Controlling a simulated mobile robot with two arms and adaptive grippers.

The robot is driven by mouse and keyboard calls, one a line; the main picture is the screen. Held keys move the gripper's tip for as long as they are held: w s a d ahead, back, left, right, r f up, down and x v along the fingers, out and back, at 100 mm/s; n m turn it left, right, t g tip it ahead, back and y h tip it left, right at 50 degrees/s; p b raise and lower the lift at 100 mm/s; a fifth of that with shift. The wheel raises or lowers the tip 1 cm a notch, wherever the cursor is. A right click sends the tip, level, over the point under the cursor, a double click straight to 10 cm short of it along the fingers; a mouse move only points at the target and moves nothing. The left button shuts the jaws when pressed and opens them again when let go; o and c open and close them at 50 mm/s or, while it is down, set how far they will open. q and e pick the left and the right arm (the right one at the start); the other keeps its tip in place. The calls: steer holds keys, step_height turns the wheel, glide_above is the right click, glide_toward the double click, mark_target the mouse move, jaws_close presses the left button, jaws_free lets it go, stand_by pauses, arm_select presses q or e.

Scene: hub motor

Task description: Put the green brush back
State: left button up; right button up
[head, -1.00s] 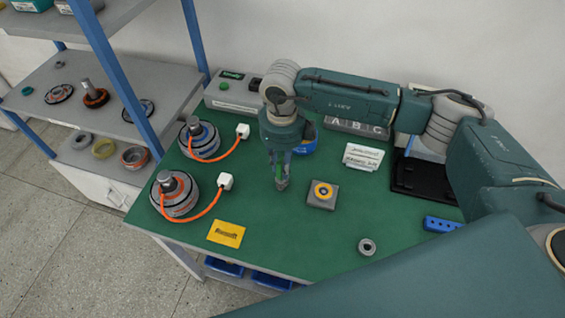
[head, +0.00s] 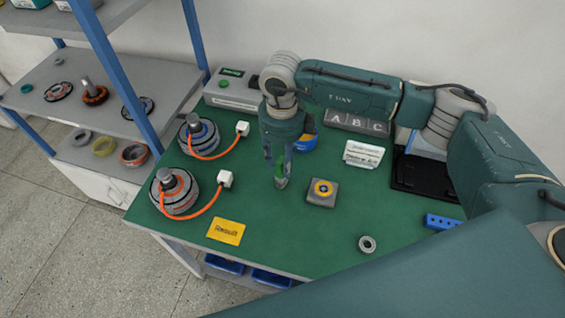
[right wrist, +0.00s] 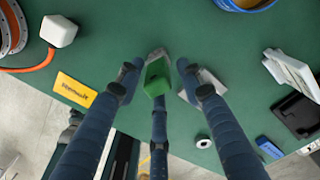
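The green brush (head: 281,182) is small and sits at the green table's middle, below my right gripper (head: 279,172). In the right wrist view the brush (right wrist: 156,78) shows a green body with a greyish end, between the dark blue fingers of my right gripper (right wrist: 158,72). The fingers stand apart, with a visible gap between the brush and the right-hand finger, so the gripper looks open around it. Whether the brush touches the tabletop is hard to tell. My left gripper is not in view.
A grey block with a yellow ring (head: 322,193) lies just right of the brush. Two hub motors (head: 175,192) with orange cables stand left. A yellow card (head: 226,231), a grey ring (head: 367,244) and a blue bowl (head: 305,144) are nearby. The front middle of the table is clear.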

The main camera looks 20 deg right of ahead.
step_height(320, 180, up, 10)
steer(key=b, duration=0.2)
steer(key=shift+f+b, duration=0.2)
steer(key=shift+b, duration=0.2)
steer(key=shift+r, duration=0.5)
